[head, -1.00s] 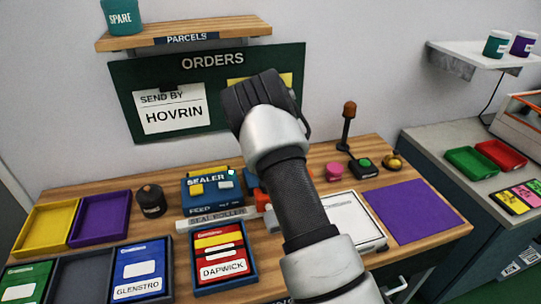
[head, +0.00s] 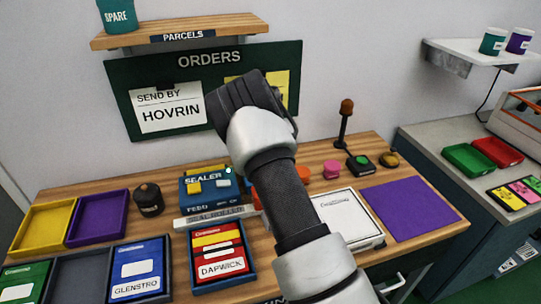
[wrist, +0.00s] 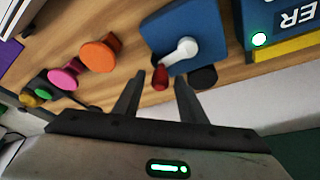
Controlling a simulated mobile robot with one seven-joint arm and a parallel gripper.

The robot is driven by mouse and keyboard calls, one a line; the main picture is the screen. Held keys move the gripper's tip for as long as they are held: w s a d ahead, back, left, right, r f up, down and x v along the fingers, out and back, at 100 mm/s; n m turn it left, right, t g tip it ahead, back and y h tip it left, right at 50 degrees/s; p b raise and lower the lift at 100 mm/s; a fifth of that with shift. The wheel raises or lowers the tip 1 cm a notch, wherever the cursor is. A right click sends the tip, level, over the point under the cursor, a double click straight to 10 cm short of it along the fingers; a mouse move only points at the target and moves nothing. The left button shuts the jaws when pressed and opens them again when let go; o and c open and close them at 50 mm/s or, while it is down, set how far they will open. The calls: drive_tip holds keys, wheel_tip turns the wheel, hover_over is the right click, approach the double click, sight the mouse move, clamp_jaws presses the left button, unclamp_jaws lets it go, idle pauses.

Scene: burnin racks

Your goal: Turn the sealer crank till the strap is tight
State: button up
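The blue sealer (head: 210,187) stands on the wooden bench with a small green light; its lettered corner (wrist: 278,22) is at the upper right in the wrist view. Beside it is a blue crank box (wrist: 178,32) with a white crank arm (wrist: 182,52) ending in a red knob (wrist: 160,77). My gripper (wrist: 159,86) is open, with its fingers on either side of the red knob and visible gaps at both sides. My arm hides the crank and my fingertips in the head view. I cannot make out the strap or its tension.
Orange (wrist: 98,55) and pink (wrist: 63,75) knobs stand beside the crank box. An upright lever (head: 345,115) rises at the back right. A red Dapwick parcel (head: 219,257) sits in a tray in front. A purple mat (head: 410,210) lies bare at right.

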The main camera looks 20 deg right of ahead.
drive_tip(key=v, duration=1.7)
drive_tip(key=shift+r, duration=0.2)
drive_tip(key=shift+s, duration=0.1)
drive_tip(key=s+a+r+n+y+p, duration=0.3)
drive_tip(key=s+r+p, duration=0.1)
drive_tip(key=s+r, duration=1.3)
drive_tip(key=s+a+n+t+p, duration=0.1)
drive_tip(key=s+n, duration=0.1)
drive_tip(key=s, duration=0.9)
drive_tip(key=s+a+n+t+p, duration=0.1)
drive_tip(key=s+a+n, duration=0.1)
drive_tip(key=s, duration=0.9)
drive_tip(key=shift+r, duration=0.25)
